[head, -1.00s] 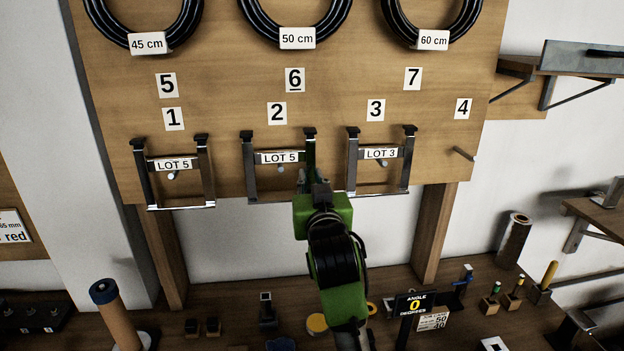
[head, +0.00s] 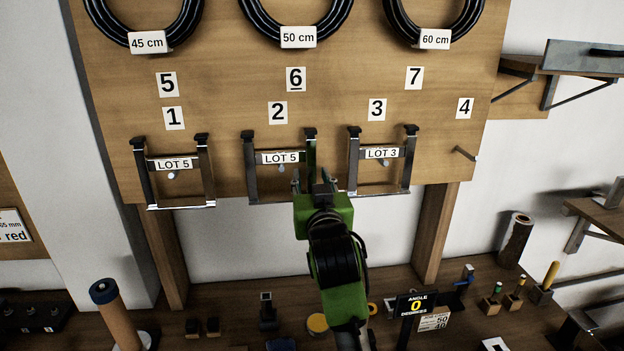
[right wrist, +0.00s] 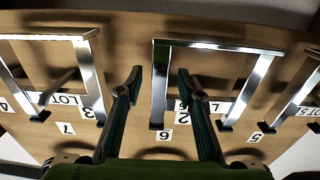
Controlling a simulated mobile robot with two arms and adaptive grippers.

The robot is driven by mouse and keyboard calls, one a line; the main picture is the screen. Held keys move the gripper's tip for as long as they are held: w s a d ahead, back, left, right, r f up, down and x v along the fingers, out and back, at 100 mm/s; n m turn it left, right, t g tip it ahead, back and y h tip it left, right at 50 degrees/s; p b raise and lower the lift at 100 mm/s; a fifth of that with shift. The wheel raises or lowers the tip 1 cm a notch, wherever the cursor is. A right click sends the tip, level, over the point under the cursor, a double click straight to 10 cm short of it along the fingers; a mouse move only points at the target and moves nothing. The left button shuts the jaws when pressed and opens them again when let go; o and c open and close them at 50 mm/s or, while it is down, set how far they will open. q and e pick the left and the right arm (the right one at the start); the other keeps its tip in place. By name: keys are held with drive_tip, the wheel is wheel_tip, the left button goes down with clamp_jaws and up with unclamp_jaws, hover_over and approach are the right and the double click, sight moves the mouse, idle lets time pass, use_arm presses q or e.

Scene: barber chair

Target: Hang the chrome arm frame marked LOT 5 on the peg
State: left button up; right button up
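A chrome arm frame marked LOT 5 (head: 251,172) is at peg 2 on the wooden board, its label bar just above the peg tip (head: 281,168). It looks level with its neighbours. My right gripper (head: 311,180) is at its right-hand upright. In the right wrist view the two fingers (right wrist: 160,78) are spread apart, with that chrome upright (right wrist: 159,95) between them and gaps on both sides. Another frame marked LOT 5 (head: 207,180) hangs at peg 1. My left gripper is out of view.
A LOT 3 frame (head: 406,172) hangs at peg 3, close to the right of my gripper. Peg 4 (head: 465,154) is bare. Black hoses hang above. The bench below (head: 225,339) holds several small items and an angle display (head: 416,304).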

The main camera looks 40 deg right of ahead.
drive_tip(key=shift+f, duration=0.2)
drive_tip(key=shift+s+a, duration=0.15)
drive_tip(key=v, duration=0.7)
